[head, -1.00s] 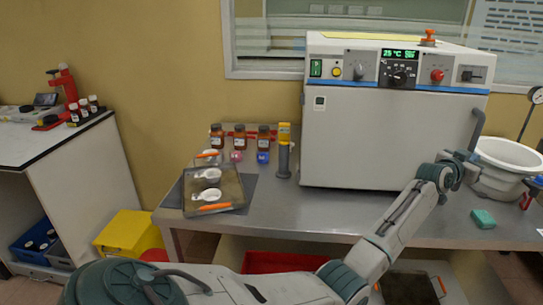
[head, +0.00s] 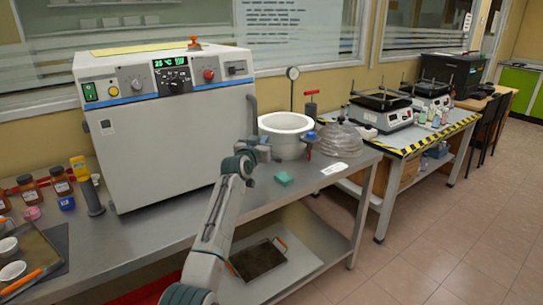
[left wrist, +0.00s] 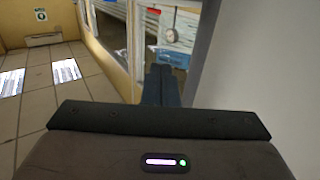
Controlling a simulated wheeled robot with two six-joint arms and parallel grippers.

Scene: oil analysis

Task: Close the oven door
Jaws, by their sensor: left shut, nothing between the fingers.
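The oven (head: 165,125) is a big pale box with a control panel and green display on top. Its door (head: 170,155) is the plain front panel, upright and looking flush or nearly so; I cannot tell if a small gap remains. A dark handle (head: 252,115) is at the door's right edge. My left gripper (head: 264,141) is just right of the door, below the handle and in front of the white basin (head: 287,135). In the left wrist view its shut, empty fingers (left wrist: 161,86) point forward beside a pale panel (left wrist: 270,70). My right gripper is not in view.
A green sponge (head: 284,179) lies on the metal bench (head: 180,235) near my left wrist. Brown bottles (head: 60,180) and a dark tray (head: 35,255) are at the left. A lower shelf holds a tray (head: 258,259). The floor at right (head: 440,220) is clear.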

